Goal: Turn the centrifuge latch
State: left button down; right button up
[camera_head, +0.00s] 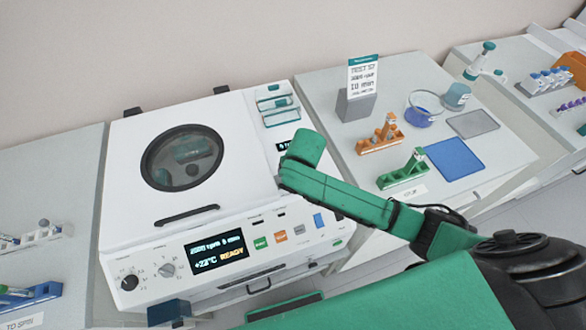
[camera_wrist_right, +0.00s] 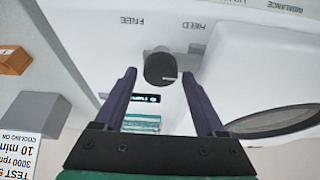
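The white centrifuge (camera_head: 120,225) stands at the left of the head view with its lid shut and a round dark window (camera_head: 182,158) in it. In the right wrist view the latch is a short dark knob (camera_wrist_right: 160,70) on the white housing, near the upside-down labels FREE and HELD. My right gripper (camera_wrist_right: 158,74) is open, one dark finger on each side of the knob with gaps visible. In the head view my green right arm (camera_head: 335,192) reaches over the centrifuge's right side and hides the latch and fingers. My left gripper is out of view.
The front panel has a lit display (camera_head: 215,251) reading READY, and knobs. Right of the centrifuge are an orange rack (camera_head: 380,143), a green rack (camera_head: 402,172), a blue mat (camera_head: 454,161) and a sign card (camera_head: 363,77). More tubes stand at the left edge.

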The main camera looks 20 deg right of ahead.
dwell(0.3)
jog(key=b+v, duration=0.1)
jog(key=v, duration=1.3)
jog(key=shift+r, duration=0.3)
jog(key=shift+s+f, duration=0.1)
jog(key=shift+s, duration=0.05)
